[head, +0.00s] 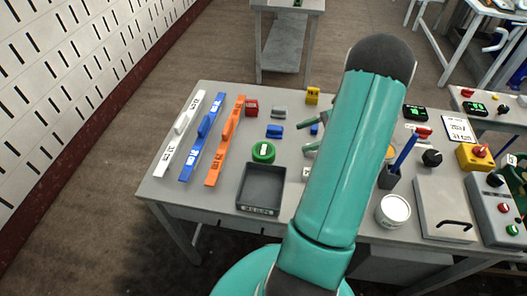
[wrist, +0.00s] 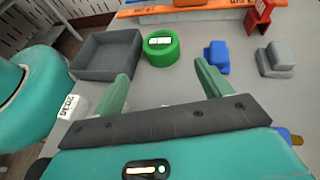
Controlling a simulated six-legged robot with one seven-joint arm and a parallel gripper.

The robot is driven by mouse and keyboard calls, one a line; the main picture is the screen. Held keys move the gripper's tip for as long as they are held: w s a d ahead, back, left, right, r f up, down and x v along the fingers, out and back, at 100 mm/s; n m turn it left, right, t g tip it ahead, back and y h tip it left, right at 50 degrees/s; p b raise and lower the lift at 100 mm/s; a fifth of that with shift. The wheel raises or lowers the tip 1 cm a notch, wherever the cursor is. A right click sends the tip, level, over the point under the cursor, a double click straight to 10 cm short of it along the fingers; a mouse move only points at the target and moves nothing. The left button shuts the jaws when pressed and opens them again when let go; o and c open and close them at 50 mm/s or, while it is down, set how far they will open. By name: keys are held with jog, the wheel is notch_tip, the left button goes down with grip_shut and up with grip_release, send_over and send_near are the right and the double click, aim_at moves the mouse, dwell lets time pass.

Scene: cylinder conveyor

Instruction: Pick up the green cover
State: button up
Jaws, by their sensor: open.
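The green cover (head: 263,153) is a short round green piece with a white label on top. It stands on the grey table (head: 222,143), just behind the dark grey tray. In the wrist view the green cover (wrist: 161,48) lies beyond my fingers, to the right of the tray. My gripper (head: 311,137) is to the right of the cover in the head view, with its green fingers pointing left, apart from the cover. In the wrist view my gripper (wrist: 160,85) has its two fingers spread with nothing between them. My arm hides part of the table.
A dark grey open tray (head: 262,209) stands in front of the cover. White, blue and orange (head: 225,142) handled bars lie to the left. Blue (head: 274,131), grey (head: 278,113) and red (head: 251,107) blocks stand behind. A pen cup (head: 389,177) and white tub (head: 393,211) stand right of my arm.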

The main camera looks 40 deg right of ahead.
aim_at(266, 149)
jog(key=shift+w+f, duration=0.1)
jog(key=shift+f, duration=0.15)
jog(key=x, duration=1.3)
jog(key=shift+w+a+r, duration=0.1)
jog(key=shift+w+a, duration=0.05)
jog(key=shift+a, duration=0.05)
jog(key=c, duration=0.6)
jog(key=shift+r, duration=0.1)
jog(key=shift+r, duration=0.5)
notch_tip(266, 149, up, 2)
jog(key=shift+r, duration=0.15)
jog(key=s+r, duration=0.3)
jog(key=s, duration=0.1)
jog(key=s+d+r, duration=0.1)
jog(key=s+r, duration=0.2)
jog(key=s, duration=0.2)
jog(key=s+r, duration=0.3)
jog(key=s, duration=0.2)
jog(key=shift+d+r, duration=0.3)
jog(key=shift+d, duration=0.1)
